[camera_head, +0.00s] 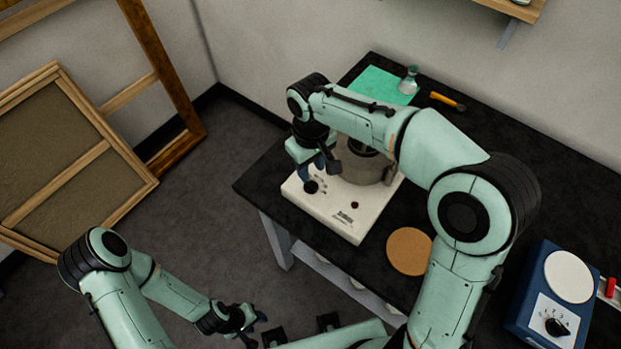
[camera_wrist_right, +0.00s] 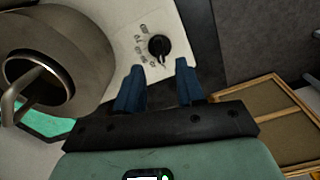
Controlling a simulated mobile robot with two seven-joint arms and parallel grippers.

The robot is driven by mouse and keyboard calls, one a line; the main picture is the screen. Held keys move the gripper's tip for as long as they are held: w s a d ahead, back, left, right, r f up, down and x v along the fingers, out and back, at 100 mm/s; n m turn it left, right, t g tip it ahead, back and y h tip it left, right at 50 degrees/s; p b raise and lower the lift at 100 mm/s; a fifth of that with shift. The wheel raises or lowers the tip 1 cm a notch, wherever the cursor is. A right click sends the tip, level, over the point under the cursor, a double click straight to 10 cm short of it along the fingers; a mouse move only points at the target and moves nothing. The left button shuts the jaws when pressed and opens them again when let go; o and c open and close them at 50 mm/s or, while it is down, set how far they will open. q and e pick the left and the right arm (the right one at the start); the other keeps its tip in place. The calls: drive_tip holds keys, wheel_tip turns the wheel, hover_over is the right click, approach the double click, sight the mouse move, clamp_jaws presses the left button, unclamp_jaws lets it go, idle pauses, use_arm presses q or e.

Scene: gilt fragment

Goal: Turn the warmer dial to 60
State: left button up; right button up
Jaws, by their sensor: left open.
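The warmer is a white box (camera_head: 336,219) with a grey pot (camera_head: 362,165) on it, on the black table. Its black dial (camera_head: 311,187) sits at the near left corner of the top. In the right wrist view the dial (camera_wrist_right: 158,47) has small printed marks on its left, too small to read, and its pointer faces the gripper. My right gripper (camera_wrist_right: 160,66) is open, its two blue fingers apart and empty, with the dial just beyond the tips. In the head view the right gripper (camera_head: 322,171) hangs over the dial's corner. My left gripper (camera_head: 256,328) is open and empty, low and away from the table.
A blue device (camera_head: 526,309) with a white round plate and its own dial stands at the right. Wooden frames (camera_head: 77,160) lean at left.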

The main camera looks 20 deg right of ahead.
sight(311, 183)
wheel_tip(311, 183, down, 6)
drive_tip(key=shift+w+f, duration=0.1)
drive_tip(key=shift+f, duration=0.1)
drive_tip(key=shift+c, duration=0.3)
clamp_jaws()
